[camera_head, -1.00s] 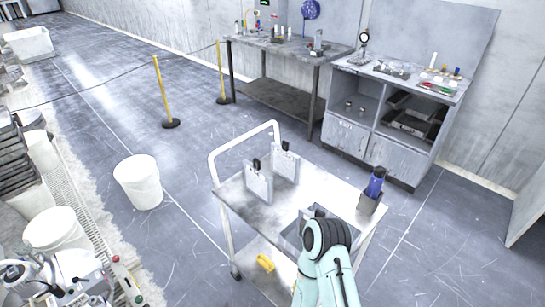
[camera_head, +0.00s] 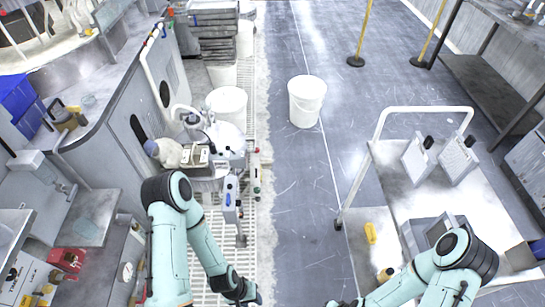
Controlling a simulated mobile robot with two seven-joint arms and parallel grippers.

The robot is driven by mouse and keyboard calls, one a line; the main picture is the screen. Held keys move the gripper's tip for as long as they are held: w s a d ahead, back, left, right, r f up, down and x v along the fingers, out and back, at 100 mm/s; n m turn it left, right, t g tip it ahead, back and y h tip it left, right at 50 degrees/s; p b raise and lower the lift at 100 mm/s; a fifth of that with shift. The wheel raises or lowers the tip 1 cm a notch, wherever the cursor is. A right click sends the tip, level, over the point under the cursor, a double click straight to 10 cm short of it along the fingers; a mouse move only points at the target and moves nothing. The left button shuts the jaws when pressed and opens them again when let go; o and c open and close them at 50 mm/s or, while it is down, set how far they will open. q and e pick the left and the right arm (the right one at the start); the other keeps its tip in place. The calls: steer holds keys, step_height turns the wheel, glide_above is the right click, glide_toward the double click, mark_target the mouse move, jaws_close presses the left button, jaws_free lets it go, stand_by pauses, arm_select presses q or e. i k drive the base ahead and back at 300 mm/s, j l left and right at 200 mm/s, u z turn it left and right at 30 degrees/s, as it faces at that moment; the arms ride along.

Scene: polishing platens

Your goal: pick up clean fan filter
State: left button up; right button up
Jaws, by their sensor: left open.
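Two white, flat, upright panels with black clips or handles stand on the cart at the right: one panel (camera_head: 416,163) on the left and another panel (camera_head: 457,161) beside it. They may be the fan filters; I cannot tell which is clean. A grey framed panel (camera_head: 432,227) lies lower on the cart, partly hidden by my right arm. My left gripper (camera_head: 250,299) is open at the bottom edge, over the floor, far from the panels and partly cut off. My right gripper (camera_head: 336,303) barely shows at the bottom edge, and its fingers cannot be made out.
The white cart (camera_head: 390,186) has a raised handle (camera_head: 420,110). A white bucket (camera_head: 306,102) stands on the open floor left of it. A dark workbench (camera_head: 487,88) stands at upper right.

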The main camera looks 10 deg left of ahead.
mark_target(456, 158)
steer(key=u, duration=10.85)
